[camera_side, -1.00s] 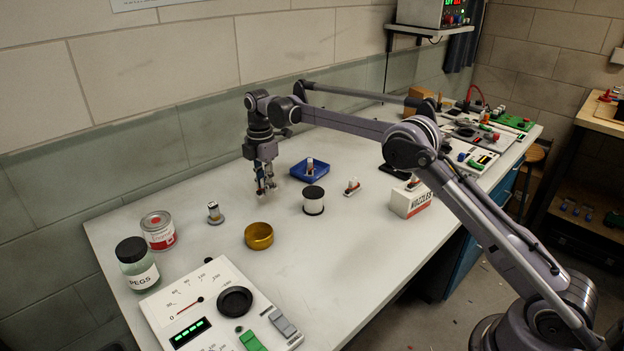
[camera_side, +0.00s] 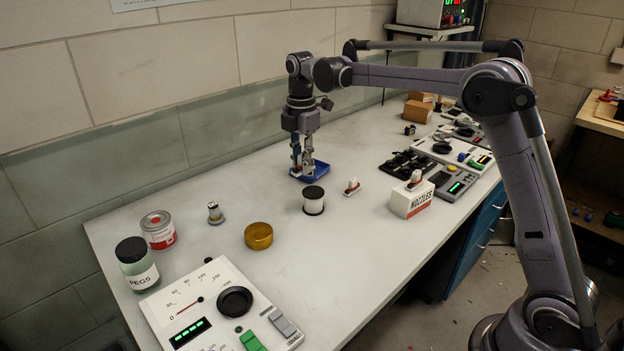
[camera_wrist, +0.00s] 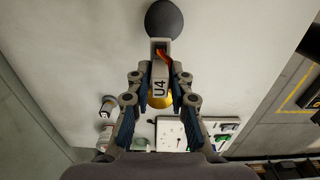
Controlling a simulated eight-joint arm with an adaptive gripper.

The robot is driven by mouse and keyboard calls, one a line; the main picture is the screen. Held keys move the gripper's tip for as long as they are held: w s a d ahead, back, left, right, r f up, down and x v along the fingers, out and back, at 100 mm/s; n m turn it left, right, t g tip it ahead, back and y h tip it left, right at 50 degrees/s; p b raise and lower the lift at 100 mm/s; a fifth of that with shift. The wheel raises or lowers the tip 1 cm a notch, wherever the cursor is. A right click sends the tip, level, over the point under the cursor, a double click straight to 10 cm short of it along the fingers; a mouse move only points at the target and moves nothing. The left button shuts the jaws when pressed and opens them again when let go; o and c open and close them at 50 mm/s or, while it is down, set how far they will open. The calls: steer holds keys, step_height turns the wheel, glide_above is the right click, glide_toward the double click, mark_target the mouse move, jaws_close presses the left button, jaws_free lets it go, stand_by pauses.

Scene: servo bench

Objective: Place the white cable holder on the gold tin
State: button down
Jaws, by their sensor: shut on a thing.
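In the wrist view my gripper (camera_wrist: 161,77) is shut on a pale piece marked U4 with an orange part, which I take as the white cable holder (camera_wrist: 160,88). The gold tin (camera_side: 258,237) stands on the bench left of and nearer than the gripper. In the wrist view the gold tin (camera_wrist: 160,102) shows partly, behind the held piece.
Small white holders sit at the right (camera_side: 352,187) and on the nozzles box (camera_side: 411,203). A red-white can (camera_side: 159,232) and pegs jar (camera_side: 137,266) stand left.

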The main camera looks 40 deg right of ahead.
steer(key=s+a+r, duration=0.1)
steer(key=s+a, duration=0.3)
glide_above(257, 231)
step_height(257, 231, down, 7)
steer(key=shift+s+r, duration=0.15)
steer(key=shift+r, duration=0.05)
steer(key=shift+f, duration=2.05)
steer(key=c, duration=1.2)
jaws_free()
steer(key=shift+f, duration=0.15)
